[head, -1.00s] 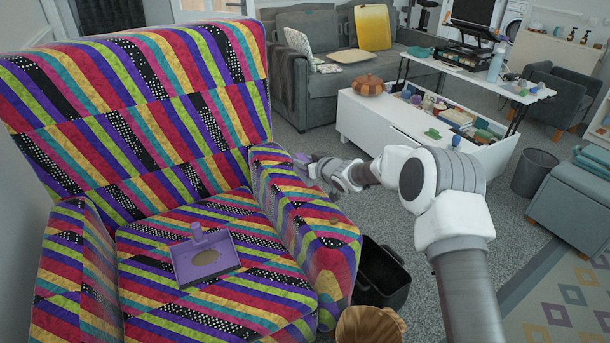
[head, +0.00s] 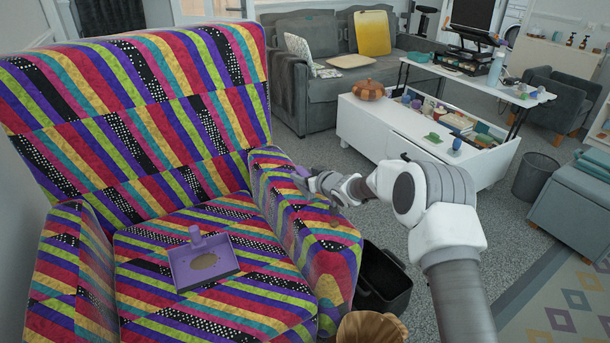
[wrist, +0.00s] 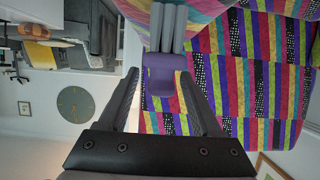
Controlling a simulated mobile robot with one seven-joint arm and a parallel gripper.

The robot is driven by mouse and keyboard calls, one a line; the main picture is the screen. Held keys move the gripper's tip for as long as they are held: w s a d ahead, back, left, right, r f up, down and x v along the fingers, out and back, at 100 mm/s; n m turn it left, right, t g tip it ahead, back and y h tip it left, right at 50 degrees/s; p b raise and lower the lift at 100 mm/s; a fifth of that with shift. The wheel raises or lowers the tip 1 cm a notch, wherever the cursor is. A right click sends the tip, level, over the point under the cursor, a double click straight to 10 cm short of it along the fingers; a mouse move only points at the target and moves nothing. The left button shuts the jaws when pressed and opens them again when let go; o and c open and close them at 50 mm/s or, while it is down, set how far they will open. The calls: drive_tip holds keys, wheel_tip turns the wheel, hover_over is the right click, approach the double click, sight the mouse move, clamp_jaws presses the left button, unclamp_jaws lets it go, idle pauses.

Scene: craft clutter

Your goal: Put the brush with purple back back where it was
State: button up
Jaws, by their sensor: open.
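A purple piece (head: 301,171), seemingly the purple-backed brush, shows small at the tip of my gripper (head: 306,183) in the head view, by the armchair's right armrest. In the wrist view the brush (wrist: 159,80) shows its purple body between and beyond my open fingers, with grey bristle tufts (wrist: 166,27) above it. I cannot tell whether the fingers touch it. A purple dustpan (head: 203,262) with a short handle lies on the armchair's seat in the head view.
The striped armchair (head: 125,110) fills the left. A black bin (head: 383,278) and a brown wooden object (head: 371,329) stand on the floor beside it. A white coffee table (head: 385,128) with several items is behind my arm.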

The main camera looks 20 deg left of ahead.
drive_tip(key=shift+r, duration=0.25)
drive_tip(key=p+v, duration=0.2)
drive_tip(key=v, duration=1)
drive_tip(key=shift+p, duration=0.4)
